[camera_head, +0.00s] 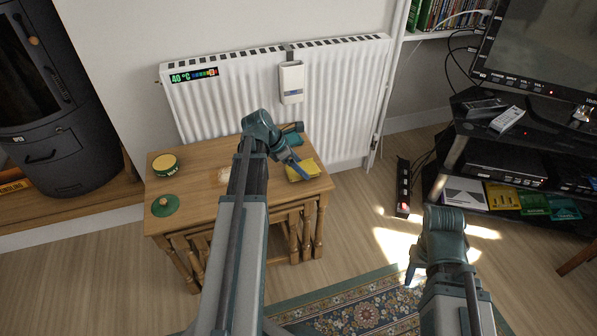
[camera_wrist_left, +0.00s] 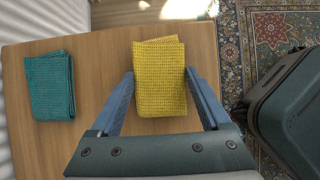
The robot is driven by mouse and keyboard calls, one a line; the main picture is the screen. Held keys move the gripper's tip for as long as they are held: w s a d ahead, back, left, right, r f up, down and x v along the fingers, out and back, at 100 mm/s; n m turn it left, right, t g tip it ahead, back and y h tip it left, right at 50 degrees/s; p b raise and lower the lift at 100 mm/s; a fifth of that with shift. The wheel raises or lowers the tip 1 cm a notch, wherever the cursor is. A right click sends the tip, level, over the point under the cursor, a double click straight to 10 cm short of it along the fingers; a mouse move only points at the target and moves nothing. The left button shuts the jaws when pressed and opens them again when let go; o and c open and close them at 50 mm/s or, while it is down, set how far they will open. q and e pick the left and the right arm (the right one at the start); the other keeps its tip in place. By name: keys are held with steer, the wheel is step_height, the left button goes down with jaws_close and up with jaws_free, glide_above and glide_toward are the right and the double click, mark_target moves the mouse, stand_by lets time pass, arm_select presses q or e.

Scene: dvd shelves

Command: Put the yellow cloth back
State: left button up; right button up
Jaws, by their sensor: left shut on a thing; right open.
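The yellow cloth (camera_head: 301,169) is folded and lies at the right end of the wooden table (camera_head: 205,205). In the left wrist view the cloth (camera_wrist_left: 160,75) sits between the blue fingers of my left gripper (camera_wrist_left: 160,98), which is shut on it. I cannot tell whether the cloth is clear of the tabletop. A folded teal cloth (camera_wrist_left: 51,86) lies to its left in that view. My right gripper (camera_head: 413,273) is open and empty, above the floor at the lower right of the head view.
A tin (camera_head: 165,163) and a green round lid (camera_head: 165,206) are on the table's left side. A white radiator (camera_head: 230,105) stands behind. A TV stand (camera_head: 460,150) with devices is at the right. A patterned rug (camera_head: 350,309) lies in front of the table.

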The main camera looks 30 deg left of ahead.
arm_select(q)
steer(key=shift+f, duration=0.35)
steer(key=shift+r, duration=0.15)
arm_select(e)
steer(key=shift+f, duration=0.25)
arm_select(q)
steer(key=shift+f, duration=0.25)
steer(key=o, duration=1)
steer(key=shift+r, duration=0.1)
arm_select(e)
steer(key=shift+f, duration=0.15)
arm_select(q)
steer(key=shift+r, duration=0.1)
